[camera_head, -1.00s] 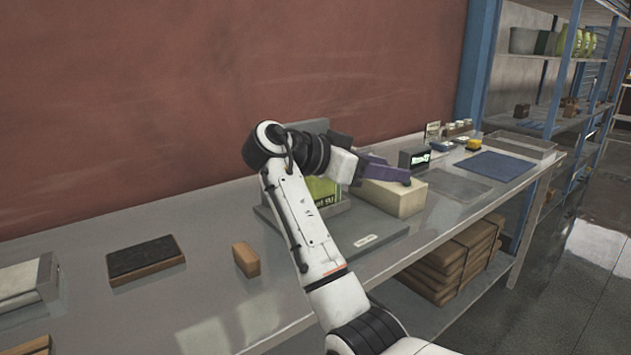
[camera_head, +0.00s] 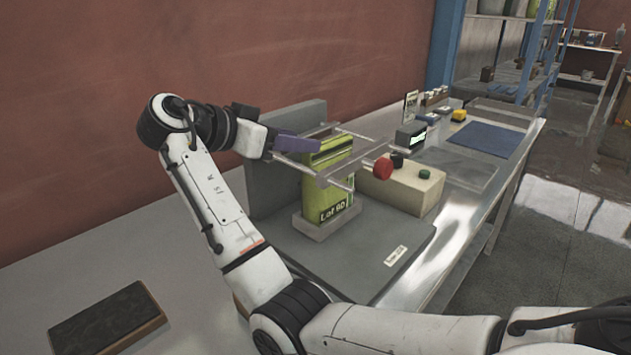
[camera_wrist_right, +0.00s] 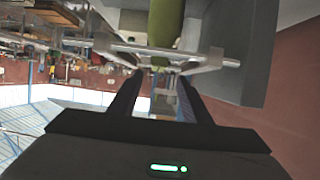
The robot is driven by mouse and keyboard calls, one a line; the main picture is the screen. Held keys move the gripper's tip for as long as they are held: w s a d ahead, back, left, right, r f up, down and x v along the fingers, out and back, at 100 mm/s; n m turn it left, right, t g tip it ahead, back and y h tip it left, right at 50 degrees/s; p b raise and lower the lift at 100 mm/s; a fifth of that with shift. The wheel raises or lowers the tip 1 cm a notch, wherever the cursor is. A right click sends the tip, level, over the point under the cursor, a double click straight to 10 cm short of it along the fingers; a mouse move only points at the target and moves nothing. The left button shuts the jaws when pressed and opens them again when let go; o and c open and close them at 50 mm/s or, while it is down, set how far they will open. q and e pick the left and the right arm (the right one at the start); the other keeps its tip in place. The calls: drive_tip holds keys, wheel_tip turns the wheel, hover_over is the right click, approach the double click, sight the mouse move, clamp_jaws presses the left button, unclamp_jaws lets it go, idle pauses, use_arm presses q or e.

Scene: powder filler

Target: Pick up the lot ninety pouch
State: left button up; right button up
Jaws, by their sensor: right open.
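The lot ninety pouch (camera_head: 328,188) is bright green with a dark band reading "Lot 90". It stands upright in a grey holder (camera_head: 318,228) on the filler's grey base, with pale bars around its upper part. My right gripper (camera_head: 298,146) is open, at the pouch's upper left in the head view. In the right wrist view, the pouch (camera_wrist_right: 166,20) shows beyond a pale crossbar, above the open dark fingers (camera_wrist_right: 158,78). The fingers are not closed on it; their exact gap to it cannot be told. My left gripper is not in view.
A beige control box (camera_head: 405,188) with red and green buttons stands right of the pouch. A grey upright plate (camera_head: 290,115) is behind it. A dark pad (camera_head: 107,322) lies at front left; a blue mat (camera_head: 487,139) lies farther right.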

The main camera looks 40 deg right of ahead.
sight(326, 143)
drive_tip(key=x, duration=0.4)
drive_tip(key=shift+s+r+p, duration=0.15)
drive_tip(key=shift+s+p, duration=0.15)
drive_tip(key=shift+p, duration=0.05)
drive_tip(key=p+x, duration=0.1)
drive_tip(key=x, duration=0.5)
drive_tip(key=shift+w+p, duration=0.1)
drive_tip(key=shift+p, duration=0.3)
drive_tip(key=shift+c, duration=0.6)
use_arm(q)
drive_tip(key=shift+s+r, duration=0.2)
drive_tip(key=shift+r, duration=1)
use_arm(e)
drive_tip(key=shift+r, duration=0.1)
clamp_jaws()
